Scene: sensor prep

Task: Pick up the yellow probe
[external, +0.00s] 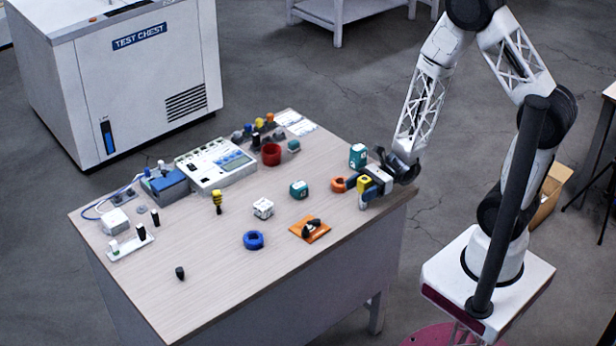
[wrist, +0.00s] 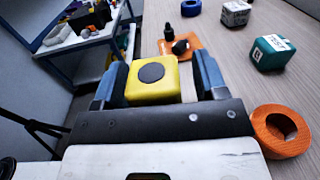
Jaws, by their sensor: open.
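A yellow block with a dark round disc (wrist: 152,85), which I take to be the yellow probe, sits between the two blue fingers of my gripper (wrist: 158,82) in the wrist view. The left finger is close against it; a narrow gap shows on the right. My gripper is open, low at the table's right edge in the external view (external: 372,186), where the yellow block (external: 364,183) shows partly. Its lower part is hidden by the gripper. A separate yellow-and-black striped upright piece (external: 217,200) stands farther left on the table.
An orange ring (wrist: 282,132) lies close beside my gripper. Teal blocks (external: 299,189), a white cube (external: 263,208), a blue ring (external: 253,240) and an orange pad (external: 323,235) with a black piece are nearby. The front of the table (external: 215,285) is mostly clear.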

